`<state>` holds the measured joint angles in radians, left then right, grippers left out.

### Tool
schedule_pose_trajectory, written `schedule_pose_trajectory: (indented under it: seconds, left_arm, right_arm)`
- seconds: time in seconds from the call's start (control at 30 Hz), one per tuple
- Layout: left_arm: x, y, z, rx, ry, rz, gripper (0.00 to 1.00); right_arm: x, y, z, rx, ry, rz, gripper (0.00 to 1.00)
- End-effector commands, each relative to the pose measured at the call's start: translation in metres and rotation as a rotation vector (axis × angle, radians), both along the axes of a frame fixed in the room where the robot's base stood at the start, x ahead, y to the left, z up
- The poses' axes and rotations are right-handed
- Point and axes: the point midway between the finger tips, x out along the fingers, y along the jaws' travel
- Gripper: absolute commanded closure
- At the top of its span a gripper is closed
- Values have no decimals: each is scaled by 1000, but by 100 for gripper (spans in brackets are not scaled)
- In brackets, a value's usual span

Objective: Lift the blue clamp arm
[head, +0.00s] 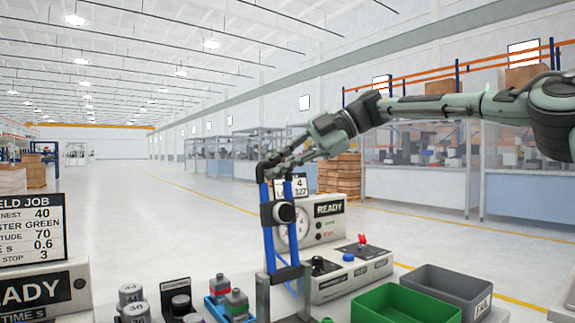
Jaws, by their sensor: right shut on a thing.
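The blue clamp arm (267,248) stands near the middle of the head view as two upright blue bars. My right gripper (274,174) reaches in from the right and is shut on the top end of the clamp arm. Its fingertips are small and partly merge with the bar tops. My left gripper is not in view.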

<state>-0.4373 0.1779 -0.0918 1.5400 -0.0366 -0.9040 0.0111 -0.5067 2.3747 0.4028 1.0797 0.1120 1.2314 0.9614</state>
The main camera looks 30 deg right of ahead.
Motion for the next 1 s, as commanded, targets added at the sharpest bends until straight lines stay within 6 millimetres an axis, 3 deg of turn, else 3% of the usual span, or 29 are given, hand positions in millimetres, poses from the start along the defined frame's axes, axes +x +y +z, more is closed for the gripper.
schedule_pose_trajectory:
  seconds: [0.03, 0.3, 0.77, 0.8, 0.93, 1.0]
  left_arm:
    - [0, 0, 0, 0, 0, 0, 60]
    - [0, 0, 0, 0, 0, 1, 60]
    - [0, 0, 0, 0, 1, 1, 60]
    - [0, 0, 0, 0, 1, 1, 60]
    - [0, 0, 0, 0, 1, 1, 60]
    - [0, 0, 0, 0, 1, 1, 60]
  right_arm:
    - [3, 9, -5, -3, 32, 19, 100]
    - [15, 10, -7, -5, 92, 21, 100]
    - [16, 10, -6, -5, 99, 21, 100]
    - [16, 10, -6, -5, 98, 22, 82]
    - [16, 10, -6, -5, 97, 22, 66]
    - [16, 10, -5, -5, 95, 21, 65]
